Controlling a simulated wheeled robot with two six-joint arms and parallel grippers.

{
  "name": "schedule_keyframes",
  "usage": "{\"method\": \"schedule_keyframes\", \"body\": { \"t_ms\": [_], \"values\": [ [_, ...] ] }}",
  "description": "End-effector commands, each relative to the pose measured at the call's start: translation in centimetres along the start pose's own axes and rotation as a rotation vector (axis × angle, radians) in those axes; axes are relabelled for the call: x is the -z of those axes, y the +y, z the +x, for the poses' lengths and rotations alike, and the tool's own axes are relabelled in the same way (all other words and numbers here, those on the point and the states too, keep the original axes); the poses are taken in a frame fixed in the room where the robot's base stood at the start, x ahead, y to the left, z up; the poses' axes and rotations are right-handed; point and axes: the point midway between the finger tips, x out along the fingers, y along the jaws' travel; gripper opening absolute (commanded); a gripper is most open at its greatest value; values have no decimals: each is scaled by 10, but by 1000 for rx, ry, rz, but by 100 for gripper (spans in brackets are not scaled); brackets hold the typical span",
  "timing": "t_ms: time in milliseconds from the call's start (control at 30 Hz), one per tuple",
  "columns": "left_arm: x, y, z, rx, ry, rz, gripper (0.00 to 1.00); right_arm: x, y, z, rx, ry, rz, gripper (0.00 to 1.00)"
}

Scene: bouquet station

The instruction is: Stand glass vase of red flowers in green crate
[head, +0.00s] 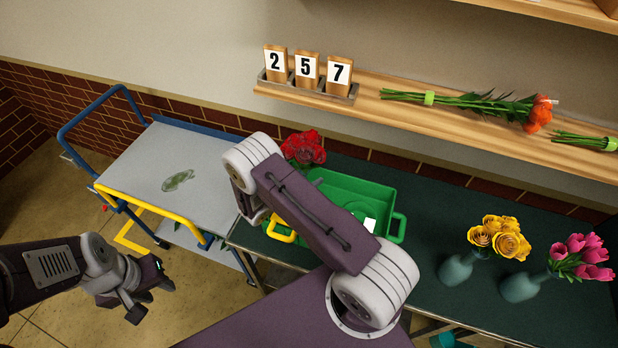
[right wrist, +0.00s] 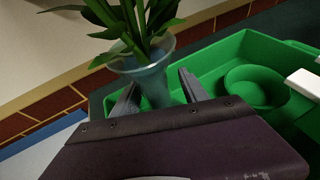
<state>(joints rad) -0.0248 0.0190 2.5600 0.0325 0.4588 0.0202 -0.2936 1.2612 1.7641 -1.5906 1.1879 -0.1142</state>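The red flowers (head: 303,148) show in the head view just beyond my right arm, which hides their vase there. In the right wrist view the clear glass vase (right wrist: 152,82) with green stems is upright beside the green crate (right wrist: 222,60), outside its wall. My right gripper (right wrist: 157,92) has its fingers apart on either side of the vase, with a gap at the right finger. The crate (head: 394,195) is partly hidden by my right arm in the head view. A round green ring is inside it. My left gripper (head: 151,298) is open and empty, away from the table.
Yellow flowers (head: 500,238) and pink flowers (head: 582,258) stand in teal vases on the dark table (head: 440,210), right of the crate. A cart (head: 200,160) stands left of the table. A wall shelf (head: 390,110) holds number blocks (head: 307,68) and orange flowers (head: 538,115).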

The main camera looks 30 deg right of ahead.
Motion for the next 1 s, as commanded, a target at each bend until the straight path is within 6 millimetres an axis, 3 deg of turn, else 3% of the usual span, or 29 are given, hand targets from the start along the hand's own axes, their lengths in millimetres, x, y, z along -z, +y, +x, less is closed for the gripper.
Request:
{"method": "schedule_keyframes", "body": {
  "t_ms": [33, 167, 400, 600, 1000],
  "values": [
    [0, 0, 3, 0, 0, 0, 36, 14, -7, 2, 9, 25, -20, 52],
    [-1, 0, 7, 0, 0, 0, 36, 15, -6, -7, 5, 23, -19, 52],
    [-2, 0, 20, 0, 0, 0, 36, 9, -3, -61, -4, 8, -7, 52],
    [-2, 0, 24, 0, 0, 0, 36, 2, -4, -90, -2, -1, 0, 52],
    [-2, 0, 23, 0, 0, 0, 36, -1, -3, -94, -1, -3, 3, 52]
  ]
}}
